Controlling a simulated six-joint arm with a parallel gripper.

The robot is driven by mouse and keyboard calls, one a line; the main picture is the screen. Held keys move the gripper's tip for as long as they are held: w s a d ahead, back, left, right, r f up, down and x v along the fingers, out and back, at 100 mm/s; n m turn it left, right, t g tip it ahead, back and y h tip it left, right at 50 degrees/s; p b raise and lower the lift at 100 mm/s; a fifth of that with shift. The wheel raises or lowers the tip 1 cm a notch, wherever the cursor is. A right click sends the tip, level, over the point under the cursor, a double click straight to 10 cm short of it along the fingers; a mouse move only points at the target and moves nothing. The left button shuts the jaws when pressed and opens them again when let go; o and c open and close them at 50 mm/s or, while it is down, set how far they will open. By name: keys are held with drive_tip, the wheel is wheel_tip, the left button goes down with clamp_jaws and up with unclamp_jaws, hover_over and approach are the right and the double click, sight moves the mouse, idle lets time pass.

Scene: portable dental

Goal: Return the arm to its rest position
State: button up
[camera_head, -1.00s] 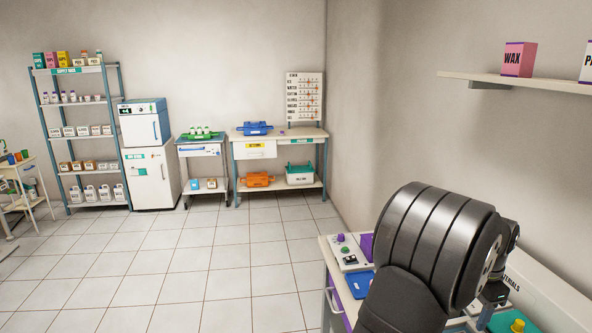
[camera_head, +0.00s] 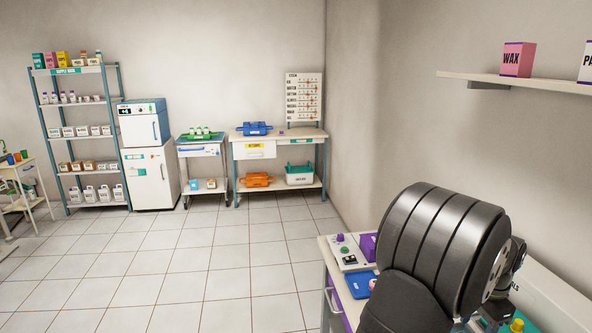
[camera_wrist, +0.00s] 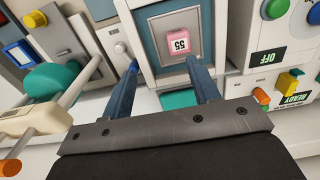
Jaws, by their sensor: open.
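My gripper (camera_wrist: 167,78) shows in the wrist view with its two blue fingers spread apart and nothing between them. Beyond the fingertips is a recessed panel with a pink block (camera_wrist: 174,42) marked with a number; I cannot tell how far it is from the fingers. In the head view my dark arm fills the lower right, and it hides the gripper and much of the bench (camera_head: 337,284) there.
A white unit with an OFF panel (camera_wrist: 270,58) and a READY label (camera_wrist: 297,98) is close on the right in the wrist view. A teal-and-cream device (camera_wrist: 35,117) is close at left. A wall shelf (camera_head: 530,82) is above the bench. The tiled floor (camera_head: 200,270) is clear.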

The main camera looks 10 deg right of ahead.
drive_tip(key=s+a+f, duration=0.1)
drive_tip(key=s+a, duration=0.3)
drive_tip(key=s, duration=0.4)
drive_tip(key=s+a+f, duration=0.2)
drive_tip(key=s+a, duration=0.2)
drive_tip(key=s, duration=0.5)
drive_tip(key=shift+s+a+f, duration=0.25)
drive_tip(key=shift+a, duration=0.1)
